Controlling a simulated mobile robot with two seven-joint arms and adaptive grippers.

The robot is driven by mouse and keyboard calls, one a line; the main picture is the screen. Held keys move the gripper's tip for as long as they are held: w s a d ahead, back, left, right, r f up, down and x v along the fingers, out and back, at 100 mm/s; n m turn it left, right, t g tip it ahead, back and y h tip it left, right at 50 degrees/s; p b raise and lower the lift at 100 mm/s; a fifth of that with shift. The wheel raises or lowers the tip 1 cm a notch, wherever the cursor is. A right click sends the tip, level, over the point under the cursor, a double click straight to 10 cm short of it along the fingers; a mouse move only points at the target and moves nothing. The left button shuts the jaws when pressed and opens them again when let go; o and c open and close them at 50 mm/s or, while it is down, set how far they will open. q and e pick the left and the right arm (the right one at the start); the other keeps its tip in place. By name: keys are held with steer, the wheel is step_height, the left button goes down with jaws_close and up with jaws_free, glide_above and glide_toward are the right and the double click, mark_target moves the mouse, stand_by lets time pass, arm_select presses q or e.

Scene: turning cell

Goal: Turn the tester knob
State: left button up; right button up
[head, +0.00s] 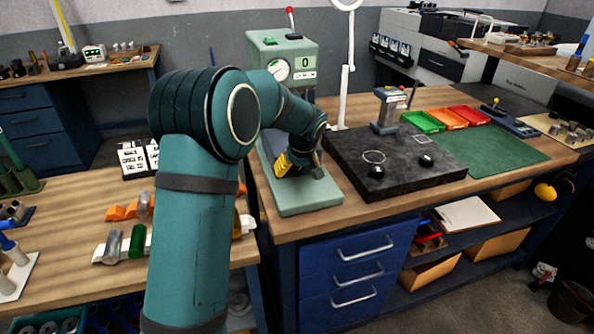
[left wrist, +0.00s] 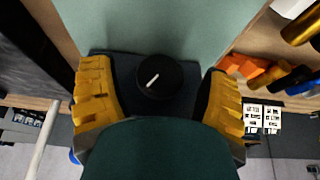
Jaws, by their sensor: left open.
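The tester (head: 262,48) is a pale green machine with a round dial, a small display reading 0 and a red-tipped lever, on a flat green base (head: 312,198). My left gripper (head: 293,166) is low in front of its column, above the base. In the left wrist view the black round knob (left wrist: 160,77) has a slanted white mark. The yellow-padded fingers of my left gripper (left wrist: 155,92) are open on either side of it, with gaps visible. Contact with the knob is not seen. The arm hides the knob in the head view. My right gripper is not in view.
A black stone plate (head: 340,150) with small gauges lies right of the tester. Green, orange and red trays (head: 455,117) and a green mat (head: 500,148) are beyond it. A white stand (head: 345,90) rises behind. Metal parts in holders (head: 113,245) lie on the left bench.

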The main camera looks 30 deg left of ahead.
arm_select(q)
steer(key=shift+f, duration=0.15)
steer(key=c, duration=1.2)
steer(key=shift+c, duration=0.3)
steer(key=g+y+p, duration=0.2)
steer(key=p, duration=0.1)
steer(key=shift+w+m, duration=0.15)
steer(key=shift+m, duration=0.25)
steer(key=shift+d+m+g+y+p, duration=0.1)
steer(key=shift+m+g+y+p, duration=0.2)
steer(key=shift+g+y+p, duration=0.8)
steer(key=shift+m+g+y+p, duration=0.3)
steer(key=shift+g+y+p, duration=0.4)
steer(key=shift+g+y, duration=0.3)
